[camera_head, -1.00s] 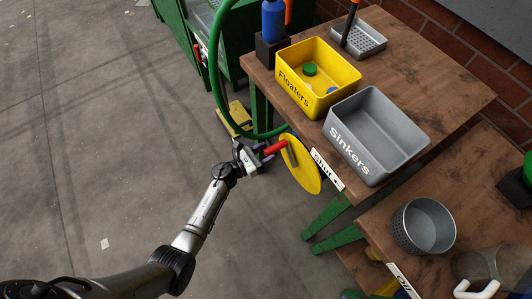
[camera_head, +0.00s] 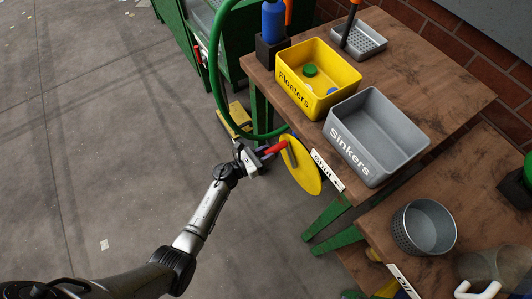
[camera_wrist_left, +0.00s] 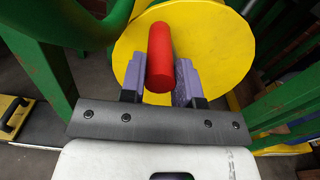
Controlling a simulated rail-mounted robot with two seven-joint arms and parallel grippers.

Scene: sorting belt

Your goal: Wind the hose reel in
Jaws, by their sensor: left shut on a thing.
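The hose reel is a yellow disc (camera_head: 303,172) at the side of the wooden table. It also shows large in the left wrist view (camera_wrist_left: 215,45). A red crank handle (camera_head: 276,147) sticks out from it toward my gripper. A green hose (camera_head: 216,75) curves up from the reel. My left gripper (camera_head: 260,155) is at the handle. In the left wrist view, its purple fingers stand on both sides of the red handle (camera_wrist_left: 160,55), shut on it. My right gripper is not in view.
On the table stand a yellow "Floaters" box (camera_head: 318,105) with caps inside and a grey "Sinkers" box (camera_head: 350,145). A perforated metal cup (camera_head: 424,228) sits on the nearer table (camera_head: 385,220). Green table legs (camera_head: 326,222) stand close to the reel.

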